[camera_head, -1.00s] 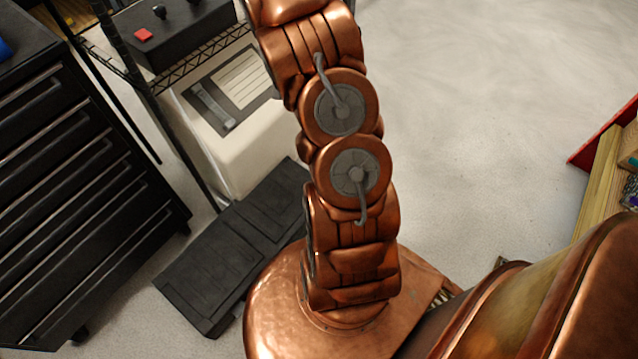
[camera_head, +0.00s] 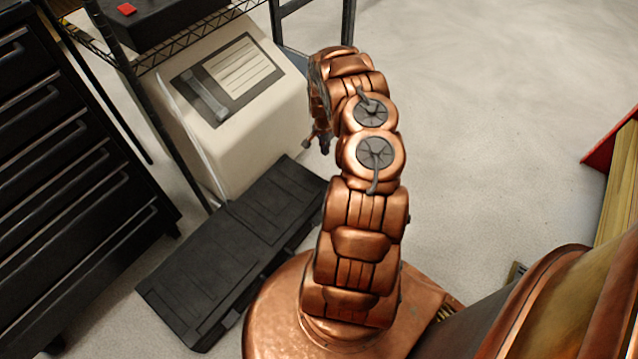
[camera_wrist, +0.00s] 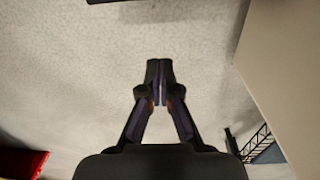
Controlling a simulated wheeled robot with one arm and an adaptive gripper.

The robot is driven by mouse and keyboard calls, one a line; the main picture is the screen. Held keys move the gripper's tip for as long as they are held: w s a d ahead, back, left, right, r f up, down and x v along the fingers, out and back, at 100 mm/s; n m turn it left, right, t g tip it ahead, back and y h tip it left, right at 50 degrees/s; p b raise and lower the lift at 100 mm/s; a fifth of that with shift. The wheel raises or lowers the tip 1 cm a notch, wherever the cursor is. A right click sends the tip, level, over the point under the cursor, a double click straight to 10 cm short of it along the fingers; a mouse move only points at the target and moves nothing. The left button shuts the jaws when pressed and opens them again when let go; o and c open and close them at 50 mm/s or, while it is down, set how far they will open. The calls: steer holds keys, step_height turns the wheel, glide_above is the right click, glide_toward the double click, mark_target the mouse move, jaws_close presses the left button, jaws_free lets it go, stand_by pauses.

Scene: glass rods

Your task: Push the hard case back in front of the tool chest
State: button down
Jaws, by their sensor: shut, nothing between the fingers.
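The hard case (camera_head: 235,255) is a flat black case lying on the floor in the head view, between the tool chest and my base. Its far end lies near the cream-coloured box, and my arm hides part of its right side. The tool chest (camera_head: 65,180) is black with several drawers and stands at the left. My gripper (camera_head: 323,143) shows only partly, small and dark, above the case's far end; my arm hides the rest. In the wrist view my gripper (camera_wrist: 159,76) is shut and empty over pale floor. A dark edge at the top there cannot be identified.
A cream box (camera_head: 225,100) stands under a black wire shelf (camera_head: 180,42), beyond the case. A dark box with a red button (camera_head: 127,9) sits on the shelf. A red-edged wooden item (camera_head: 612,150) is at the right. The floor beyond my arm is clear.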

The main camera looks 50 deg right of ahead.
steer(key=shift+m+t, duration=0.3)
steer(key=shift+m, duration=0.1)
step_height(320, 180, down, 16)
steer(key=b, duration=0.4)
steer(key=shift+s+d, duration=0.1)
steer(key=shift+d, duration=0.05)
steer(key=shift+a+r, duration=0.2)
steer(key=shift+a, duration=0.1)
steer(key=shift+a+b, duration=0.7)
steer(key=shift+a, duration=0.9)
steer(key=shift+a, duration=0.15)
